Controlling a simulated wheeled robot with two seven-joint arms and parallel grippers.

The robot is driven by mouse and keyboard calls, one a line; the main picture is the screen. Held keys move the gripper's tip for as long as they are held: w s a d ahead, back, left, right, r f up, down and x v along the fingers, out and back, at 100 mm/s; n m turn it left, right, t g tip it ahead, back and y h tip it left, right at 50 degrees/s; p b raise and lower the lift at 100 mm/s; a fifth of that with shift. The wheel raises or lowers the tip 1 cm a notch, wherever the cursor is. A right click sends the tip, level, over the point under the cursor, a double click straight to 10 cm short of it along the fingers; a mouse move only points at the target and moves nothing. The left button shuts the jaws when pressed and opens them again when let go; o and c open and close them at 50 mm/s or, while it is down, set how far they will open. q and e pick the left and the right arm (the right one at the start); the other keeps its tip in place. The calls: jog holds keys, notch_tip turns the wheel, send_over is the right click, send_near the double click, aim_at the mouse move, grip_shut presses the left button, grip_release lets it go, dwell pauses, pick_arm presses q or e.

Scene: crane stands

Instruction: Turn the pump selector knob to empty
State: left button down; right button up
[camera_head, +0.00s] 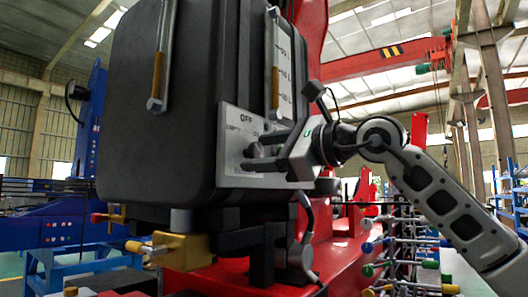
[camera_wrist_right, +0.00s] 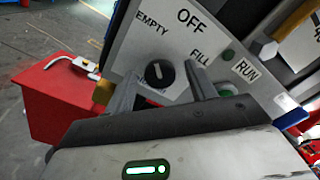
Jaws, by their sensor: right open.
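The black pump selector knob (camera_wrist_right: 160,74) sits on a pale panel (camera_wrist_right: 135,55) marked EMPTY, OFF and FILL, which looks tilted in the right wrist view. The knob's short white mark points up, roughly toward EMPTY. My right gripper (camera_wrist_right: 160,69) is open, with one finger to each side of the knob; there is a visible gap, and I cannot tell how deep the tips reach. In the head view my right gripper (camera_head: 252,158) is at the panel (camera_head: 231,140) on the dark tank, and its fingers largely hide the knob. My left gripper is not in view.
A green button (camera_wrist_right: 227,86) beside a RUN label lies right of the knob, close to the right finger. The large dark tank (camera_head: 165,120) carries the panel and gauge tubes. A rack with colored-tipped rods (camera_head: 405,245) stands below my right arm.

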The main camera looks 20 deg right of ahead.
pick_arm(q)
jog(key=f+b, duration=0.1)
jog(key=b, duration=0.2)
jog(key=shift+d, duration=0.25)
pick_arm(e)
jog(key=v, duration=1.5)
jog(key=shift+s+d, duration=0.25)
jog(key=shift+s, duration=0.05)
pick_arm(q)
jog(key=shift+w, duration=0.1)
